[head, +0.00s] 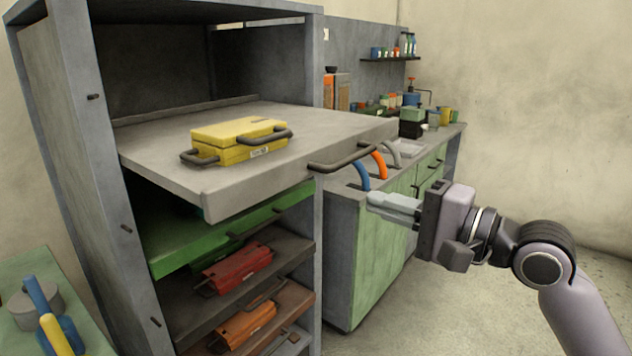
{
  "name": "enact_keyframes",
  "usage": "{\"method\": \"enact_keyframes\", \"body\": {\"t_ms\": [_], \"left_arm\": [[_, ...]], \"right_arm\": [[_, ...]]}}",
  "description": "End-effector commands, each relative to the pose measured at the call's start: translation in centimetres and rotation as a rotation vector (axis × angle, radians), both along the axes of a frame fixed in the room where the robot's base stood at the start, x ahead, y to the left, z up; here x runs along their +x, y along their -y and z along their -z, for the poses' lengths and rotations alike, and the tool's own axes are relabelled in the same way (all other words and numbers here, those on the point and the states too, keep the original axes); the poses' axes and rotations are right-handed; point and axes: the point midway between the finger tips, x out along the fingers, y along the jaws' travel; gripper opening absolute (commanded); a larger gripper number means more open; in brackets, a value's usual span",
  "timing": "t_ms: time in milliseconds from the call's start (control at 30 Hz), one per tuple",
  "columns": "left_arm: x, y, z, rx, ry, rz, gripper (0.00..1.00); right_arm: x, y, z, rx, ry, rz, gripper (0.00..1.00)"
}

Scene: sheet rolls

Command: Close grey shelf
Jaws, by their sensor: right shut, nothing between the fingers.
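The grey shelf (160,155) is slid out of the grey cabinet, well past the shelves below it. A dark handle (342,160) is on its front edge, toward the right. A yellow case (240,142) with dark handles lies on the shelf. My right gripper (372,201) is shut and empty. In the picture it shows to the right of and a little below the shelf handle, apart from it. My left gripper is out of view.
A green shelf (215,234) and lower shelves with a red case (237,268) and an orange case (247,322) sit below. A green counter (370,255) with a sink and tools stands behind. Open floor lies at the lower right.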

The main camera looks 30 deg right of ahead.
Motion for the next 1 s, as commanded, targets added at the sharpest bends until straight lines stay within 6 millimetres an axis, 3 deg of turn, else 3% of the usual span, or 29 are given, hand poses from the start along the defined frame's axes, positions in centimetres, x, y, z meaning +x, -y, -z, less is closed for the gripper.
{"method": "enact_keyframes", "body": {"t_ms": [700,1000], "left_arm": [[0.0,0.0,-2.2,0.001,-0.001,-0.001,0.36],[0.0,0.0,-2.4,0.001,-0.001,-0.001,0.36]], "right_arm": [[9.5,-3.9,-0.2,-0.001,0.002,0.000,0.00],[11.3,-4.7,0.0,-0.003,0.000,0.000,0.00]]}}
